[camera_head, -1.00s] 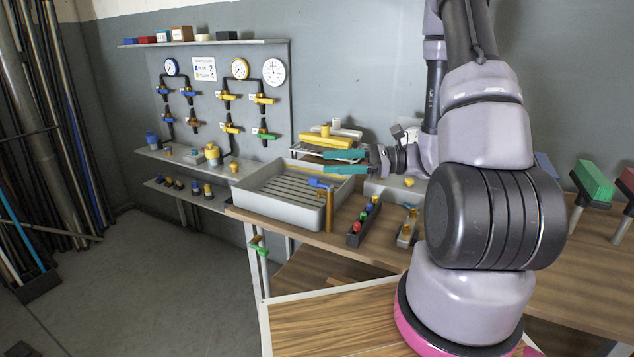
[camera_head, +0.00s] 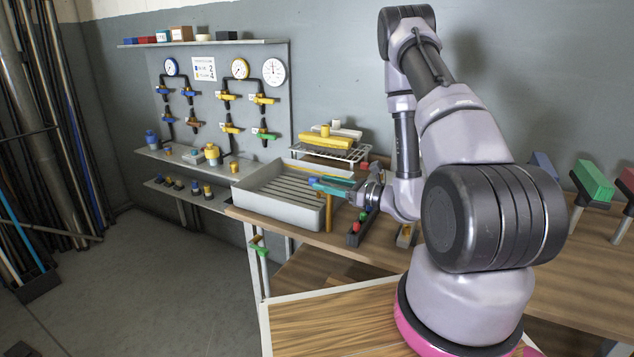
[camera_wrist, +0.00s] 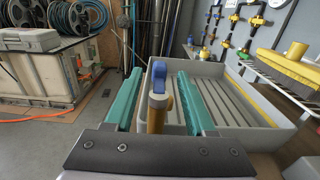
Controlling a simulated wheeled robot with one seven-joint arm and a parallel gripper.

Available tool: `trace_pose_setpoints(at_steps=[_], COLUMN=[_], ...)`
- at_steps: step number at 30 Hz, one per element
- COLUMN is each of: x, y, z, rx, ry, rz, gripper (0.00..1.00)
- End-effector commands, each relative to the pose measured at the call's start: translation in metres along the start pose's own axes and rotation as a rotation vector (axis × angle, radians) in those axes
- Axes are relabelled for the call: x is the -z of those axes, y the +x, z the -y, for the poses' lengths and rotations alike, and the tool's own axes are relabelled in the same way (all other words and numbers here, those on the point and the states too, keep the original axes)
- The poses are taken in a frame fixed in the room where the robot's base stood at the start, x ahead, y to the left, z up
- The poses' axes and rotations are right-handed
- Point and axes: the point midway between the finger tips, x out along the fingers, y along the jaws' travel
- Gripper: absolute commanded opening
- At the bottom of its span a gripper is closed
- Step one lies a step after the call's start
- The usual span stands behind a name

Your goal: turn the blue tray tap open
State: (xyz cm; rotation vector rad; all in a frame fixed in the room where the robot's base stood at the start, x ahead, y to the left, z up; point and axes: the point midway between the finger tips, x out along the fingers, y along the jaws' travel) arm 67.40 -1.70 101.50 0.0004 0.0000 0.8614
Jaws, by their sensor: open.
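The blue tray tap is a blue lever handle (camera_wrist: 158,72) on top of an upright brass standpipe (camera_wrist: 157,112) at the near edge of the grey tray. My gripper (camera_head: 325,185) reaches in from the right at handle height. In the wrist view the open teal fingers (camera_wrist: 160,100) lie one on each side of the tap, with visible gaps. The handle points away from the wrist camera. The grey ribbed tray (camera_head: 268,212) lies beyond.
A dark holder (camera_head: 354,239) with coloured pieces sits right of the standpipe, partly under my arm. The wall panel (camera_head: 240,100) carries gauges and several other taps. Floor at left is free.

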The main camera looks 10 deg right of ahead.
Motion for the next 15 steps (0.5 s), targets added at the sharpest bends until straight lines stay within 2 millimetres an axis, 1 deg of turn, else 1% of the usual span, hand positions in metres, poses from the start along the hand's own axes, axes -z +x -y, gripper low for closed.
trace_pose_setpoints(at_steps=[1, 6, 10, 15], x=[0.000, 0.000, 0.000, 0.000], y=[0.009, 0.025, 0.031, 0.033], z=[-0.002, -0.001, 0.000, 0.000], rx=[-0.005, -0.002, -0.001, 0.000], ry=[-0.002, -0.002, -0.002, -0.001], rz=[0.001, -0.001, 0.000, 0.000], gripper=[0.55, 0.55, 0.55, 0.55])
